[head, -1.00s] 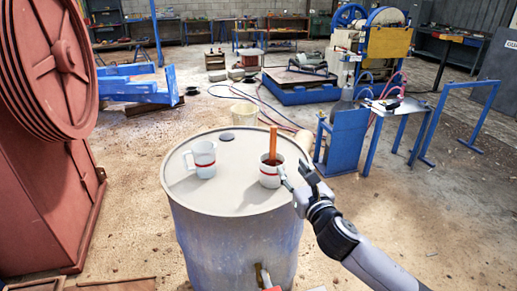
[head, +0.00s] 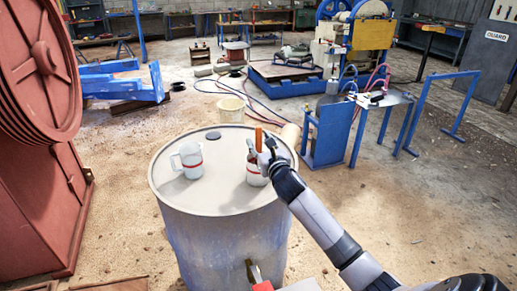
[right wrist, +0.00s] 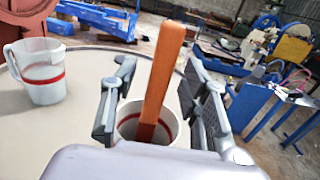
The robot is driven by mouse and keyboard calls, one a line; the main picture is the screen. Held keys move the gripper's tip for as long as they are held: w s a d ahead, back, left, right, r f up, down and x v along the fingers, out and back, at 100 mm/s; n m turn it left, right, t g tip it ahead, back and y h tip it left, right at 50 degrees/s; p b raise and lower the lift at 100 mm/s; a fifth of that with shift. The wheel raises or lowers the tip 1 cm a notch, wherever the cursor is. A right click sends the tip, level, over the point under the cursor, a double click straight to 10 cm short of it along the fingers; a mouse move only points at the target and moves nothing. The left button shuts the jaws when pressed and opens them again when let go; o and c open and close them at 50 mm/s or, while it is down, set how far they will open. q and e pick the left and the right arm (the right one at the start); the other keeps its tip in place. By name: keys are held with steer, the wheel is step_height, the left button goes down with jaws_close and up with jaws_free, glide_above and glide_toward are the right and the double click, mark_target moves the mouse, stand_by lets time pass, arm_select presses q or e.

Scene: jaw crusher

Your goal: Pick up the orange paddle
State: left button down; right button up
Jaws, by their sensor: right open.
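The orange paddle (right wrist: 164,75) stands nearly upright in a white mug with a red band (right wrist: 128,122). In the head view the paddle (head: 258,139) shows only its upper part, and the mug (head: 255,176) is partly hidden by my right gripper (head: 262,152). In the right wrist view the open fingers of my right gripper (right wrist: 160,100) stand on either side of the paddle, with gaps to both. The paddle's lower end is hidden inside the mug.
A second white mug with a red band (head: 187,160) stands left on the same drum (head: 220,205). A red machine (head: 40,140) stands at the left. A blue metal stand (head: 330,135) is behind the drum at the right. The drum top's front is clear.

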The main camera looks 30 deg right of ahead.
steer(key=shift+x, duration=0.8)
jaws_close()
